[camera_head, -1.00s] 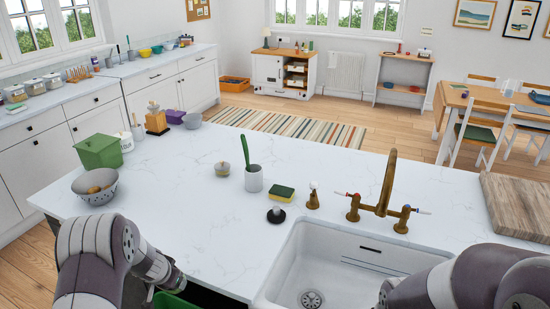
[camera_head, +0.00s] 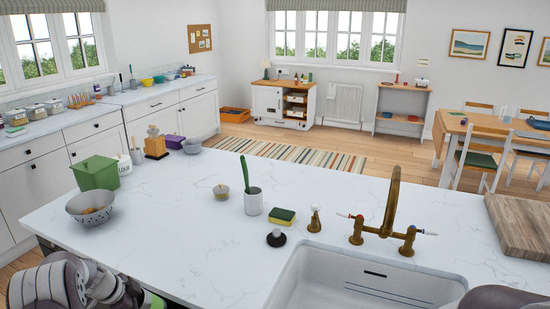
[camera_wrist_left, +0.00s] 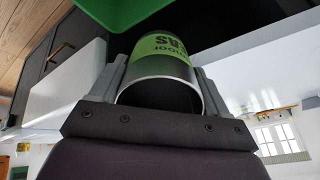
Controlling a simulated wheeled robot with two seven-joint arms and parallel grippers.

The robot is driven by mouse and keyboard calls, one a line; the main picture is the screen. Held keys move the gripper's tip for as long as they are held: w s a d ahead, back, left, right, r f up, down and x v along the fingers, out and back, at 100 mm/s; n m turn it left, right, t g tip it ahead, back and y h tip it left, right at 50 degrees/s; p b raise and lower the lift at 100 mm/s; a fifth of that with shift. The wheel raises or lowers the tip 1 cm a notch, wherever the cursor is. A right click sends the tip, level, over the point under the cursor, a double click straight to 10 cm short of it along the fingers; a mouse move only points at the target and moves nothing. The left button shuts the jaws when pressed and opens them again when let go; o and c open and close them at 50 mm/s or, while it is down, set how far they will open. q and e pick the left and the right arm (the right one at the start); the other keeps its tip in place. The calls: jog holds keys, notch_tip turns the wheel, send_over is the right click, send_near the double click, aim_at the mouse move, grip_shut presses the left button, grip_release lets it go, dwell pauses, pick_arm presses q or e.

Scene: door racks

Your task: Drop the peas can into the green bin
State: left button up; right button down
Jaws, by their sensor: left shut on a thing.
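The peas can (camera_wrist_left: 165,48), with a green label and a silver rim, is between the fingers of my left gripper (camera_wrist_left: 160,68) in the left wrist view. The fingers are shut on its sides. The green bin (camera_wrist_left: 125,12) shows at the top of that upside-down view, past the can. I cannot tell whether the can is over it. In the head view my left gripper (camera_head: 125,297) is low at the left, beside the island's edge. A small green patch there is too cut off to name. My right gripper is out of view; only part of its arm shows at the lower right.
The white island (camera_head: 165,230) holds a green lidded box (camera_head: 96,173), a grey colander (camera_head: 90,207), a utensil cup (camera_head: 253,203), a sponge (camera_head: 282,216), a brass tap (camera_head: 390,215) and a sink (camera_head: 350,280). Its left edge runs close to my left arm.

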pick_arm(q)
jog(key=shift+f+b, duration=0.35)
jog(key=shift+f, duration=0.3)
jog(key=shift+r, duration=0.1)
jog(key=o, duration=1)
jog(key=v, duration=1.2)
jog(key=shift+s+a+r, duration=0.1)
jog(key=shift+s+r, duration=0.1)
jog(key=shift+r, duration=0.15)
